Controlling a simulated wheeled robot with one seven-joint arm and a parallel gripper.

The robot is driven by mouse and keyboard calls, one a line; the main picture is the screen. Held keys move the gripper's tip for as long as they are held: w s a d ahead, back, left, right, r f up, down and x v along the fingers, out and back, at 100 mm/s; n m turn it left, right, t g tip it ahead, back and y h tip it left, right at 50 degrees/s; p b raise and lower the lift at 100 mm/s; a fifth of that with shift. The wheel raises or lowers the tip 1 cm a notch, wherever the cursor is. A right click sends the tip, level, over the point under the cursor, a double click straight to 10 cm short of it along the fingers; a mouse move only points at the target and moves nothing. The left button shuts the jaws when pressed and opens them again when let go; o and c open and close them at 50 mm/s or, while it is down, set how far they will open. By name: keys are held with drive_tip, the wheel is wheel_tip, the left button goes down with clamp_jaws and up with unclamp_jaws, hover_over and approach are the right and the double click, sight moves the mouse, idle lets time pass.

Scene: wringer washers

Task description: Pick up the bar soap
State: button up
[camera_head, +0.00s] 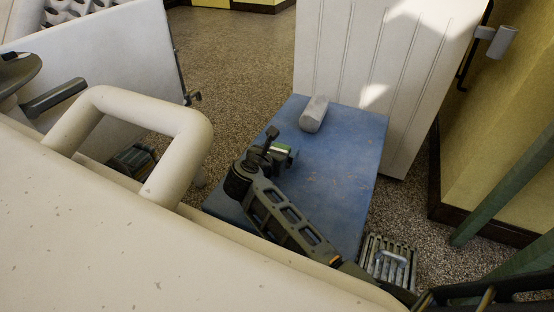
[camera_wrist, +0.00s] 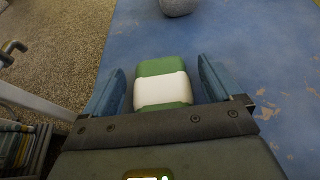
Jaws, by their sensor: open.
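The bar soap (camera_wrist: 162,88) is a green block with a white band around its middle. In the wrist view it lies between the two blue fingers of my gripper (camera_wrist: 158,88), with gaps visible on both sides. In the head view the soap (camera_head: 283,151) shows on the blue surface (camera_head: 345,185), just to the right of my gripper (camera_head: 270,143), which partly hides it. My gripper is open around the soap. I cannot tell how high the fingers are above the surface.
A grey rounded object (camera_head: 314,113) lies on the blue surface beyond the soap. A white ribbed panel (camera_head: 380,60) stands behind it. A slatted rack (camera_head: 388,262) is at the lower right. A large cream body with a thick handle (camera_head: 190,135) fills the lower left.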

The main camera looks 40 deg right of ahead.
drive_tip(key=shift+c, duration=0.3)
drive_tip(key=c, duration=1.1)
drive_tip(key=shift+r, duration=0.15)
wheel_tip(320, 180, up, 10)
drive_tip(key=p, duration=0.4)
drive_tip(key=shift+a, duration=0.15)
drive_tip(key=s+a+r+n+t+y+p, duration=0.15)
drive_tip(key=a+n+t+y, duration=0.3)
drive_tip(key=a, duration=0.55)
drive_tip(key=s+a+n+t+y, duration=0.25)
drive_tip(key=a+n+y, duration=0.2)
drive_tip(key=a, duration=0.55)
drive_tip(key=s+r+n+y+p, duration=0.1)
drive_tip(key=s+r+p, duration=0.1)
drive_tip(key=p, duration=0.6)
drive_tip(key=s+r+n+y+p, duration=0.1)
drive_tip(key=r+p, duration=0.3)
drive_tip(key=p, duration=0.4)
drive_tip(key=s+r+n+t+y+p, duration=0.1)
drive_tip(key=s+r+n+p, duration=0.1)
drive_tip(key=p, duration=0.5)
drive_tip(key=shift+s+d+r+p, duration=0.4)
drive_tip(key=shift+s+r, duration=0.15)
drive_tip(key=shift+s, duration=0.15)
